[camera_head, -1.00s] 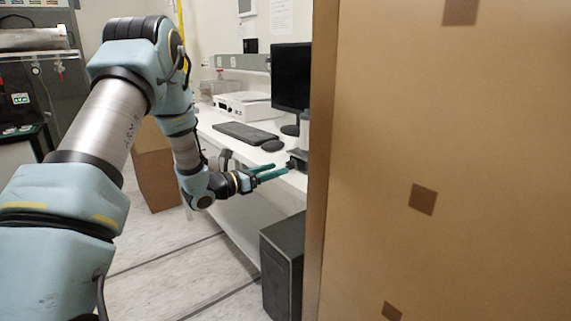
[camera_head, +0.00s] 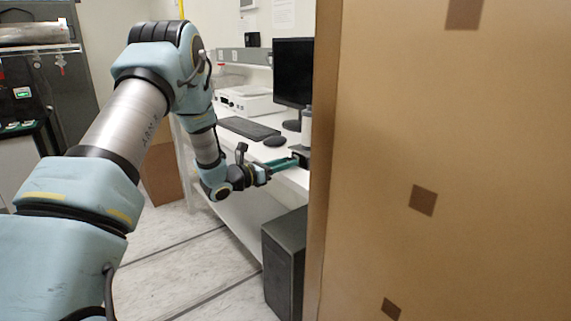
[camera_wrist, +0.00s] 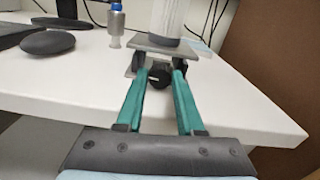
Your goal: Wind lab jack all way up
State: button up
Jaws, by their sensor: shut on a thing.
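The lab jack (camera_wrist: 151,44) stands at the edge of the white bench, with a flat metal top plate and a black knob (camera_wrist: 160,77) facing me. A white cylindrical container (camera_wrist: 168,17) stands on its plate. My gripper (camera_wrist: 160,72) has its green fingers either side of the knob and is shut on it. In the head view, my gripper (camera_head: 296,161) reaches the jack from the left; the cardboard hides part of the jack. How far the jack is raised is hard to tell.
A large cardboard box (camera_head: 450,120) fills the right of the head view, close beside the jack. A blue-capped bottle (camera_wrist: 116,22), mouse (camera_wrist: 48,42), keyboard (camera_head: 248,129) and monitor (camera_head: 292,73) are on the bench (camera_wrist: 235,105). A black computer case (camera_head: 284,262) stands below.

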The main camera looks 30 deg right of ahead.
grip_shut()
jog(key=m+b, duration=0.1)
jog(key=b, duration=0.2)
jog(key=shift+f+b, duration=0.3)
jog(key=shift+b, duration=0.05)
jog(key=m+b, duration=0.2)
jog(key=b, duration=0.1)
jog(key=shift+b, duration=0.4)
jog(key=shift+r+m+b, duration=0.3)
jog(key=shift+m+b, duration=0.55)
jog(key=shift+m, duration=0.05)
jog(key=o, duration=0.7)
grip_release()
jog(key=shift+c, duration=0.2)
jog(key=shift+a, duration=0.1)
